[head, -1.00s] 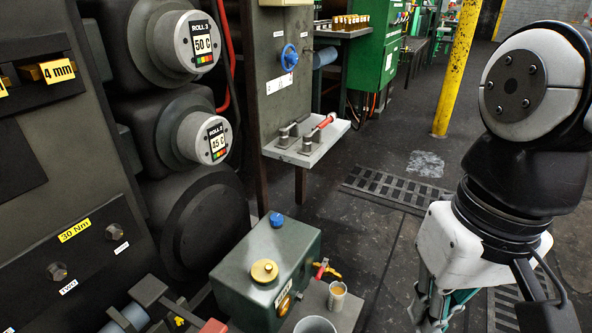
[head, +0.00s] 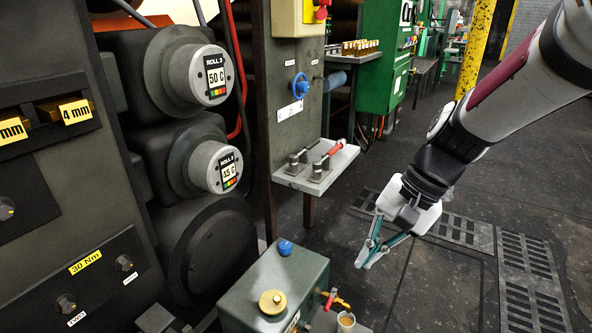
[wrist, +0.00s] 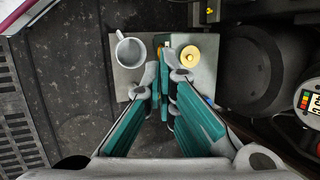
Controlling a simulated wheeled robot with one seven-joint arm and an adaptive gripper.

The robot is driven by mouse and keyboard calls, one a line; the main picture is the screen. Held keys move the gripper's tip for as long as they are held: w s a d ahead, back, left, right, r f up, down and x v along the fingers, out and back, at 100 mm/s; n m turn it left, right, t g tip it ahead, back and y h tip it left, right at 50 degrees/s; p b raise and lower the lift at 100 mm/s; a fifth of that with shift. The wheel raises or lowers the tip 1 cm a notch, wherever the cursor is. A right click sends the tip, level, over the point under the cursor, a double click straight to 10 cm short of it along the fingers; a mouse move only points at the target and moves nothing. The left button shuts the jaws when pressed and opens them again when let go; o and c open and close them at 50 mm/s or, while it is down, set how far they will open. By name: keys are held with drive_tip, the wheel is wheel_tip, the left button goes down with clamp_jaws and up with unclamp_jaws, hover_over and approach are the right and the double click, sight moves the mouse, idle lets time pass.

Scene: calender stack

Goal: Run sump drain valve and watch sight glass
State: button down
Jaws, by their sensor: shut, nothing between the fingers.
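The green sump box (head: 262,275) stands on the floor, with a brass cap (head: 272,302) and a blue knob (head: 285,248) on top. The drain valve (head: 334,298), with a red handle and brass parts, sticks out of its right side. A small cup (head: 346,320) of amber liquid stands below the valve. My gripper (head: 367,262) is shut and empty, above and to the right of the valve and apart from it. In the wrist view, the fingers (wrist: 166,72) largely hide the valve area, between a grey mug (wrist: 130,50) and the brass cap. I cannot make out the sight glass clearly.
Roll housings (head: 185,75) and a dark panel (head: 75,265) close off the left. Floor grates (head: 530,280) and open floor lie to the right. A yellow post (head: 478,45) stands farther back.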

drive_tip(key=w+d+f+m+t+y+p, duration=0.1)
drive_tip(key=w+d+f+m, duration=0.3)
drive_tip(key=w+f, duration=0.35)
drive_tip(key=w+d+f+m+t+y+p, duration=0.1)
drive_tip(key=w+d+f+m+p, duration=0.15)
drive_tip(key=w+f+m, duration=0.5)
drive_tip(key=m+t+b, duration=0.2)
drive_tip(key=m+b, duration=0.1)
drive_tip(key=m, duration=0.2)
approach(330, 300)
wheel_tip(330, 300, down, 6)
drive_tip(key=s+d, duration=0.1)
drive_tip(key=s, duration=0.1)
drive_tip(key=shift+w+a+f+b, duration=0.15)
drive_tip(key=shift+w+a, duration=0.15)
drive_tip(key=shift+a, duration=0.3)
drive_tip(key=shift+w+a+f+b, duration=0.2)
drive_tip(key=shift+w+a, duration=0.05)
drive_tip(key=shift+a, duration=0.35)
drive_tip(key=shift+w+a+f+b, duration=0.15)
drive_tip(key=shift+w+a, duration=0.15)
drive_tip(key=shift+a, duration=0.25)
